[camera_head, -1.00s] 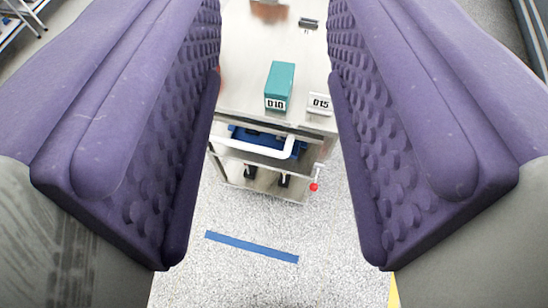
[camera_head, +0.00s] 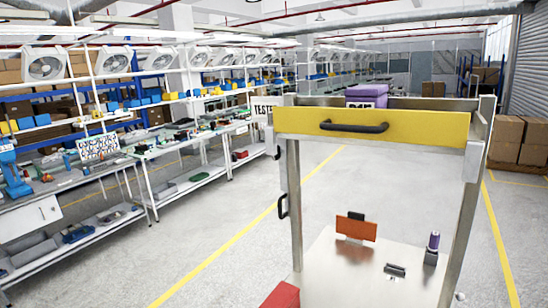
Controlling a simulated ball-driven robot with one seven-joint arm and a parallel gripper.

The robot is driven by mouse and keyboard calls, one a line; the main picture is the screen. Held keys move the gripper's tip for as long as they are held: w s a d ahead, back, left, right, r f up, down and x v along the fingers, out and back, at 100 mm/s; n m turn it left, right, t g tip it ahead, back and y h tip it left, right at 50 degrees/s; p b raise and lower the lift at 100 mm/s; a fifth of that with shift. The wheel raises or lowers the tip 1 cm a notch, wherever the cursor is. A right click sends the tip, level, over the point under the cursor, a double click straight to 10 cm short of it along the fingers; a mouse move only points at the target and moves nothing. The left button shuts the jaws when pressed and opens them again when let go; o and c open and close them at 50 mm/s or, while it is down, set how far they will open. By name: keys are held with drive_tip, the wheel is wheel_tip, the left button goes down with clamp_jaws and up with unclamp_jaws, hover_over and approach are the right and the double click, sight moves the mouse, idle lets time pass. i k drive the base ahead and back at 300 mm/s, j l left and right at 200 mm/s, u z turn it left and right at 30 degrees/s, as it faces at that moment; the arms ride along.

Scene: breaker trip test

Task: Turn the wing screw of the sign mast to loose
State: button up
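I cannot make out a wing screw in the current view. No mast is clearly identifiable either; a white sign (camera_head: 261,108) with cut-off black lettering that starts "TEST" shows behind the left side of a steel-framed cart (camera_head: 457,225). An orange plate (camera_head: 356,228) stands upright with a dark piece behind it on the cart's lower deck (camera_head: 340,290). A small purple-topped cylinder (camera_head: 434,241) stands on a dark base at the right of that deck. My gripper is not in this view.
The cart has a yellow drawer front (camera_head: 370,126) with a black handle (camera_head: 353,127); a purple box (camera_head: 367,92) shows above it. A red object (camera_head: 282,295) is at the bottom edge. Workbenches (camera_head: 150,150) line the left; cardboard boxes (camera_head: 520,135) stand right. Floor between is clear.

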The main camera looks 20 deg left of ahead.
sight(276, 156)
drive_tip(key=i+j, duration=0.55)
drive_tip(key=i+j+u, duration=0.1)
drive_tip(key=i+j, duration=0.4)
drive_tip(key=i, duration=0.25)
